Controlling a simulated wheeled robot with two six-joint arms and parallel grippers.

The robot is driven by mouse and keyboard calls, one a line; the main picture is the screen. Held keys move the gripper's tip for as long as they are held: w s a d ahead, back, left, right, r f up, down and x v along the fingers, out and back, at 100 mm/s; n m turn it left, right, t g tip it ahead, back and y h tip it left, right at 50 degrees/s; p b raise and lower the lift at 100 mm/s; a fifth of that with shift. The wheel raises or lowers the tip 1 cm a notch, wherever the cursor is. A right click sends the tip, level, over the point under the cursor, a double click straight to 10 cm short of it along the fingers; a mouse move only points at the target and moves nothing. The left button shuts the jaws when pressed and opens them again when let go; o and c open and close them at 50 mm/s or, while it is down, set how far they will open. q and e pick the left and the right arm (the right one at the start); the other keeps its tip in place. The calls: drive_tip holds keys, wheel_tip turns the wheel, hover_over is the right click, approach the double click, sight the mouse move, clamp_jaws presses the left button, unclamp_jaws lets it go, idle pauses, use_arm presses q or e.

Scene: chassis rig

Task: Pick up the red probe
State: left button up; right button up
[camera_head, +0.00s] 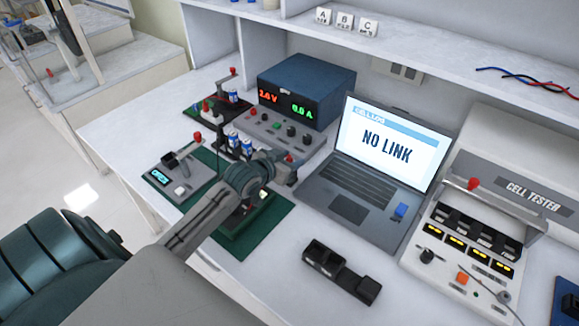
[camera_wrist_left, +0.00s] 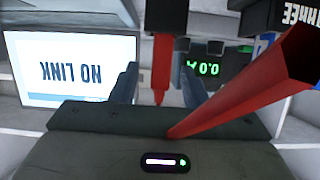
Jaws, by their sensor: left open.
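My left gripper (camera_head: 284,168) is over the bench in front of the power supply, above the green mat. In the left wrist view, my left gripper (camera_wrist_left: 158,88) has its two fingers apart. A slim upright red piece with a tapered tip (camera_wrist_left: 162,62) shows between the fingers, under a dark block; I cannot tell whether it touches them. A larger slanted red bar (camera_wrist_left: 245,88) crosses the right side, close to the camera. I cannot tell which red piece is the probe. In the head view only a small red spot (camera_head: 288,158) shows by the gripper. My right gripper is not in view.
The laptop (camera_head: 372,165) reading NO LINK stands right of the gripper. The power supply (camera_head: 305,90) is behind it. A black holder (camera_head: 341,271) lies in front of the laptop, and the cell tester (camera_head: 465,240) stands at the right. The green mat (camera_head: 270,230) lies under my arm.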

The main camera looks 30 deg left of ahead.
use_arm(q)
clamp_jaws()
